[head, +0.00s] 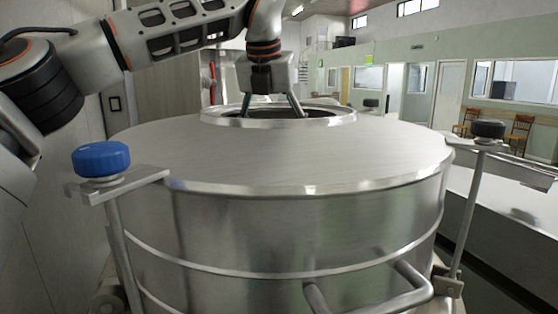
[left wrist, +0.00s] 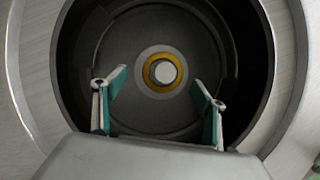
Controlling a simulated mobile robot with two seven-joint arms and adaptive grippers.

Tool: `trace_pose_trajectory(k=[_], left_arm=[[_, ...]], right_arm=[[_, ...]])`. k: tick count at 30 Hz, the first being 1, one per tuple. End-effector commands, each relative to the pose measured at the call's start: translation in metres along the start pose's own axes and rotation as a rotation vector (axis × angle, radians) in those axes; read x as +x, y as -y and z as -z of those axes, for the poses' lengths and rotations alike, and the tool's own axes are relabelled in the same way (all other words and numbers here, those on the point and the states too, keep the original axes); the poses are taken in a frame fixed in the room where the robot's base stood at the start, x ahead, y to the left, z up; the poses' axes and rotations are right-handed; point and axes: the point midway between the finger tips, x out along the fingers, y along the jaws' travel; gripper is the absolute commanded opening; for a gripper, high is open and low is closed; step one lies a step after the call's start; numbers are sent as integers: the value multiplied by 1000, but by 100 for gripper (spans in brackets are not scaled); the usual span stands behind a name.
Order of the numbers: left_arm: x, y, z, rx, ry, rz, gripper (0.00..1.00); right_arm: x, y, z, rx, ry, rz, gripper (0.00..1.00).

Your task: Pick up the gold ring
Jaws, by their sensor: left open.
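The gold ring (left wrist: 150,77) shows in the left wrist view, around a pale round post inside the dark opening of the steel vat (head: 290,160). It lies ahead of my left gripper and roughly centred between its fingers. My left gripper (left wrist: 158,98) is open and empty, its two teal-padded fingers apart. In the head view my left gripper (head: 275,112) points down over the vat's round raised rim (head: 232,122), with its fingertips at the opening. The ring is hidden from the head view by the vat's top. My right gripper is in neither view.
A blue knob (head: 101,158) on a bracket stands at the vat's left, a black knob (head: 488,129) at its right. A bent steel handle (head: 405,290) sticks out at the vat's front. Chairs (head: 519,132) stand far off at the right.

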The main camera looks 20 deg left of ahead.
Motion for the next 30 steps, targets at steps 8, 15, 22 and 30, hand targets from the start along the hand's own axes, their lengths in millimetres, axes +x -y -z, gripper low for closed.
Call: trace_pose_trajectory(k=[8, 15, 22, 30], left_arm=[[39, 5, 1, 1, -4, 0, 71], [46, 6, 1, 1, 1, 1, 71], [46, 6, 1, 0, 0, 1, 26], [45, 6, 1, 0, 0, 1, 26]], right_arm=[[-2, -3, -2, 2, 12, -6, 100], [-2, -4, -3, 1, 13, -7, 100], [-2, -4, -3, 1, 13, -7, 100], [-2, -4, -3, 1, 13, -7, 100]])
